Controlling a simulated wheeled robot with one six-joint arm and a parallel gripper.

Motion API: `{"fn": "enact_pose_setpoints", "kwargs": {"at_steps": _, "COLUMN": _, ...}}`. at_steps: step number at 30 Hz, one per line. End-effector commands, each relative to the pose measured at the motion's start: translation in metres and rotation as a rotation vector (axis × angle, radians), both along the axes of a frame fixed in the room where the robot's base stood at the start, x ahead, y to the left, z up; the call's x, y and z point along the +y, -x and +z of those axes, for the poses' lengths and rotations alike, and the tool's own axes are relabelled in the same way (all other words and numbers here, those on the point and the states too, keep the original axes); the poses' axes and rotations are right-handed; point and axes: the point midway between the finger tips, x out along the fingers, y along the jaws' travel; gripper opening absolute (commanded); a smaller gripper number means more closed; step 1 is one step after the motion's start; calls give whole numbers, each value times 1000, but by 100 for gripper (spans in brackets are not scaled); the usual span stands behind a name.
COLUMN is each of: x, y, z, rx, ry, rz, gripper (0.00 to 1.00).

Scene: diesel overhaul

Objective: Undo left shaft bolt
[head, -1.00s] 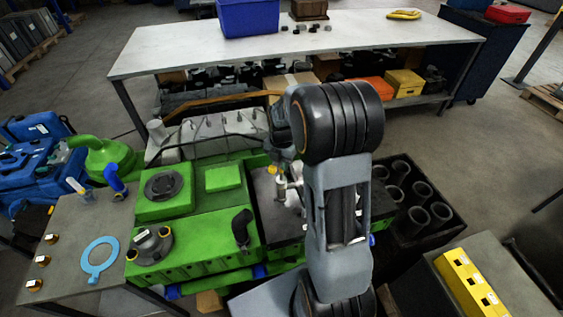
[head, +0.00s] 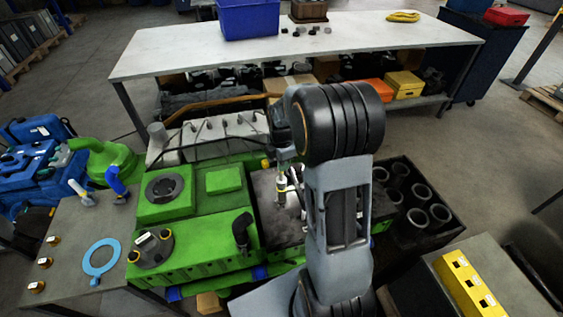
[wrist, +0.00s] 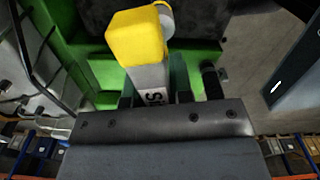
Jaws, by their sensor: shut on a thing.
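My gripper (head: 284,162) is shut on a tool with a yellow end. In the wrist view the tool's yellow block (wrist: 137,38) and grey labelled body stand between the fingers. In the head view the tool's pale lower part (head: 281,190) points down at the grey middle section (head: 268,215) of the green engine (head: 190,240). A pale metal part (head: 296,180) shows beside it. The left shaft bolt cannot be made out. I cannot tell whether the tool touches anything. My arm hides the engine's right part.
A side table (head: 70,285) at left holds several brass-coloured pieces, a blue ring (head: 101,257) and a blue-handled tool (head: 115,181). A dark crate of cylinders (head: 448,230) stands right of the engine. A long workbench (head: 180,48) is behind. Grey floor lies open at right.

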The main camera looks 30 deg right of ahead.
Motion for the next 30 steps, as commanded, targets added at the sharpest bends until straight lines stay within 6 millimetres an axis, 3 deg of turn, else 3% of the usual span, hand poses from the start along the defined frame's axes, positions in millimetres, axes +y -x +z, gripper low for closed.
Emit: {"fn": "enact_pose_setpoints", "kwargs": {"at_steps": 30, "x": -1, "y": -1, "z": 1, "rx": -1, "ry": 0, "rz": -1057, "gripper": 0}}
